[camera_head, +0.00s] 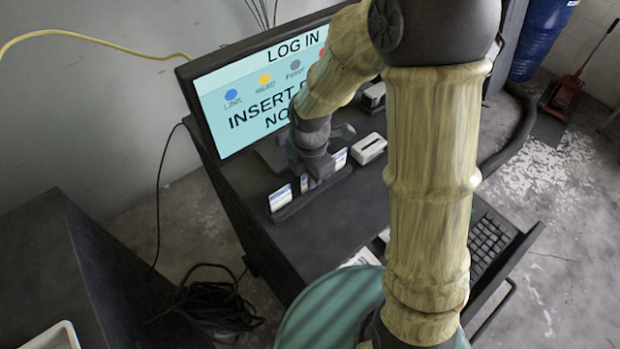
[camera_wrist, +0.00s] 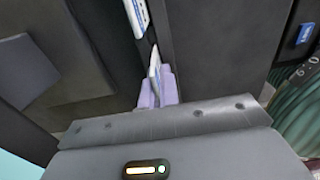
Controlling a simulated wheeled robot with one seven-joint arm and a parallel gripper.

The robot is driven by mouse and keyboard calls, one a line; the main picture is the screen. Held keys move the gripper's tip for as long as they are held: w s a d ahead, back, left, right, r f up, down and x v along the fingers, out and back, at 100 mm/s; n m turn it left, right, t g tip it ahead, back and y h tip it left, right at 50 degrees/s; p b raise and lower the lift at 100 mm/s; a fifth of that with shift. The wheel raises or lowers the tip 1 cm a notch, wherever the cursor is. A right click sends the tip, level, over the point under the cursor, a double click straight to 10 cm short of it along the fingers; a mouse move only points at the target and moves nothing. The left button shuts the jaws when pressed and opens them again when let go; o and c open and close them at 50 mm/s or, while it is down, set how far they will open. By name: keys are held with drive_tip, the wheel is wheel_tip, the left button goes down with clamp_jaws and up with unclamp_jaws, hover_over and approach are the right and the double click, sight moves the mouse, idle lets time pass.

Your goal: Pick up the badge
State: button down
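Three badges stand in a dark slotted rack (camera_head: 300,203) on the desk in front of the screen. The left white-and-blue badge (camera_head: 280,198) and the right badge (camera_head: 340,158) stand clear. My gripper (camera_head: 308,182) points down at the middle slot, where its body hides most of the middle badge. In the wrist view, the lilac finger pads of my gripper (camera_wrist: 158,88) are close together with the thin edge of the middle badge (camera_wrist: 154,62) between them. They look shut on it. Another badge (camera_wrist: 137,15) stands just beyond.
A monitor (camera_head: 250,95) reading "LOG IN" stands close behind my gripper. A white device (camera_head: 369,148) sits right of the rack. A keyboard (camera_head: 488,238) is at the desk's right front. A dark cabinet (camera_head: 70,270) stands at left, with cables (camera_head: 215,305) on the floor between.

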wheel_tip(320, 180, up, 10)
drive_tip(key=p, duration=0.9)
idle(0.3)
wheel_tip(320, 180, up, 6)
idle(1.1)
drive_tip(key=shift+w+f, duration=0.1)
